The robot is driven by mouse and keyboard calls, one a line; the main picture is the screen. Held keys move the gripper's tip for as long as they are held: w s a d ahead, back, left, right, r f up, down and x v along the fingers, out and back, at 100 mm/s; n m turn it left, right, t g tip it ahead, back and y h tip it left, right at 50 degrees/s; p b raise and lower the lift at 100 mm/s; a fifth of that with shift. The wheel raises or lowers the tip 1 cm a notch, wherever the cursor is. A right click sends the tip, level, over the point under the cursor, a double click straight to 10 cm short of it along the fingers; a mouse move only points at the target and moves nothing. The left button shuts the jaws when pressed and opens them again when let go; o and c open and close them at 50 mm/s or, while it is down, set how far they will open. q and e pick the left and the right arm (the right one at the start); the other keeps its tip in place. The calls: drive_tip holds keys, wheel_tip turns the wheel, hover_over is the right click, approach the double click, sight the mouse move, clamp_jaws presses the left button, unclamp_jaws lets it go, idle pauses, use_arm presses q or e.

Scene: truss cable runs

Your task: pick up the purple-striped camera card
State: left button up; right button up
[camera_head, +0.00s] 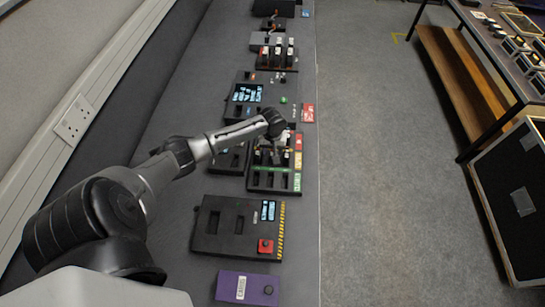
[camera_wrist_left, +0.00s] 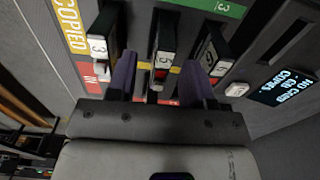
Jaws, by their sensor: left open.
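My left gripper (camera_wrist_left: 160,80) is open, its two dark purple-grey fingers reaching over a card rack. It also shows in the head view (camera_head: 276,134), above the black rack (camera_head: 260,182) with coloured labels. In the left wrist view, a dark card marked 5 (camera_wrist_left: 164,50) stands between the fingers, with a red mark low on it. A card marked 3 (camera_wrist_left: 98,45) stands by the left finger and another card (camera_wrist_left: 212,52) by the right finger. I cannot make out a purple stripe on any card; the fingers hide parts. My right gripper is in neither view.
A small screen (camera_wrist_left: 283,88) reads about no card in the copier. On the bench, a black unit with a hazard-striped edge (camera_head: 282,230), a purple box (camera_head: 232,287) and a screen unit (camera_head: 247,93) sit near the rack. A second card rack (camera_head: 277,66) stands farther back.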

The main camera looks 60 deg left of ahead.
use_arm(q)
drive_tip(key=shift+s+f, duration=0.1)
drive_tip(key=shift+f, duration=1.35)
drive_tip(key=shift+c, duration=0.4)
clamp_jaws()
